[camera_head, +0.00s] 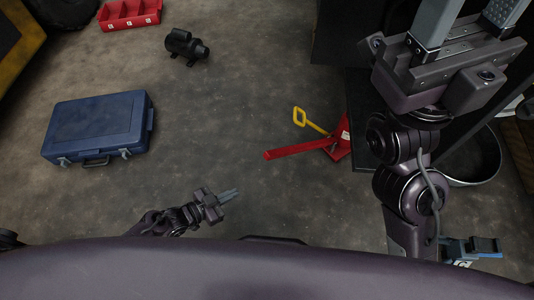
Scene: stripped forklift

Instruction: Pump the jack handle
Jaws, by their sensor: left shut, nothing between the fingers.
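The red jack (341,147) stands on the floor right of centre, against the dark forklift side. Its long red handle (298,149) reaches out to the left, low over the floor. A yellow loop-ended bar (313,124) sticks up and left from the jack. My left gripper (234,193) is shut and empty, below and left of the handle's end, apart from it. My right gripper (471,22) is raised close to the camera at the upper right. Its two fingers are spread apart with nothing visible between them; their tips are cut off by the frame.
A blue toolbox (97,127) lies on the floor at the left. A black motor (186,46) and a red bin (128,14) are farther back. A dark round rim (487,165) and a blue object (472,250) are at the right. The floor between toolbox and jack is clear.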

